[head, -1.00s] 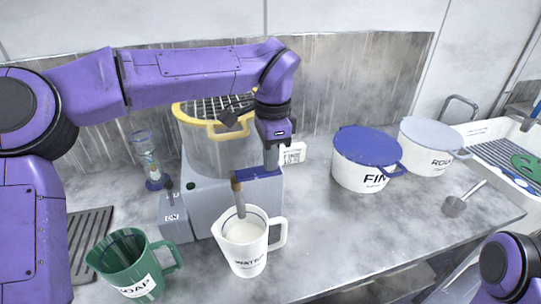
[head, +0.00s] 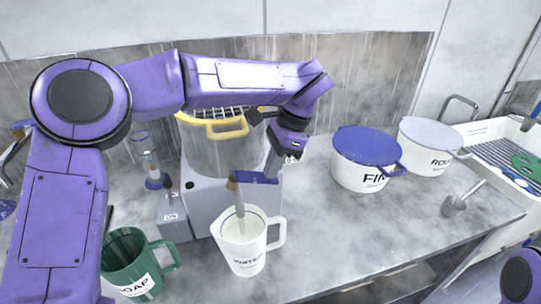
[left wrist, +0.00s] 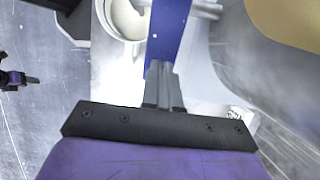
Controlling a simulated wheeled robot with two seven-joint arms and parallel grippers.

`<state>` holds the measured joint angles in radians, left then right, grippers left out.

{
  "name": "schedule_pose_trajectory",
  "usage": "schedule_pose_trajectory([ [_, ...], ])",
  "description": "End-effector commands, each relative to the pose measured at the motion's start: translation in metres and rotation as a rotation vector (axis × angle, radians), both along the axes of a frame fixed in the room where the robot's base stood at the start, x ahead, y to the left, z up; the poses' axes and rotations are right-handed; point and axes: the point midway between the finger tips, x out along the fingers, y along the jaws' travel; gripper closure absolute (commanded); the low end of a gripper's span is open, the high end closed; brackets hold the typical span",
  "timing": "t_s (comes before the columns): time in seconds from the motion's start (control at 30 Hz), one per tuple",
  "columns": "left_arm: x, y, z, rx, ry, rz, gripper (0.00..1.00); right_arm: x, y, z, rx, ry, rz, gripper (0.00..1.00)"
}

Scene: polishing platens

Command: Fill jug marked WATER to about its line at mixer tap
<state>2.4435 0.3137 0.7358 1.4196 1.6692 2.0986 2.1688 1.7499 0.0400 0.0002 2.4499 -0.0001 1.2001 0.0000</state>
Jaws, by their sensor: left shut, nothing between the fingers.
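The white jug (head: 246,258), marked WATER, stands upright on the counter under the brown-tipped spout (head: 234,187). Its pale inside shows from above, with a dark line near the rim; I cannot tell the exact level. The blue lever (head: 257,178) of the mixer tap lies behind the spout, on the grey housing. My left gripper (head: 270,166) is shut and empty at the lever's right end. In the left wrist view its fingertips (left wrist: 162,72) are together at the blue lever (left wrist: 169,28), seemingly touching it. The jug (left wrist: 128,20) shows beyond.
A green SOAP jug (head: 138,266) stands left of the white jug. A steel pot with a yellow rim (head: 226,127) is behind the tap.

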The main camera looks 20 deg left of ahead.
Motion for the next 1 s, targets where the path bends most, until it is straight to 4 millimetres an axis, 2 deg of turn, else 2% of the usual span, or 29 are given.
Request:
schedule_pose_trajectory([
  [0.4,0.0,-0.001,0.015,0.0,0.0,-0.001,1.0,0.0,0.0,0.007,0.0,0.0,0.0,0.49],
  [0.77,0.0,-0.001,0.018,0.0,0.001,-0.002,1.0,0.0,0.0,0.008,0.0,0.0,0.0,0.49],
  [0.87,0.001,-0.002,0.03,0.0,-0.001,-0.001,1.0,0.0,0.0,0.016,0.0,0.0,0.0,0.49],
  [1.0,0.002,-0.004,0.063,-0.001,-0.003,0.002,1.0,0.0,0.0,0.036,0.0,0.0,0.0,0.49],
])
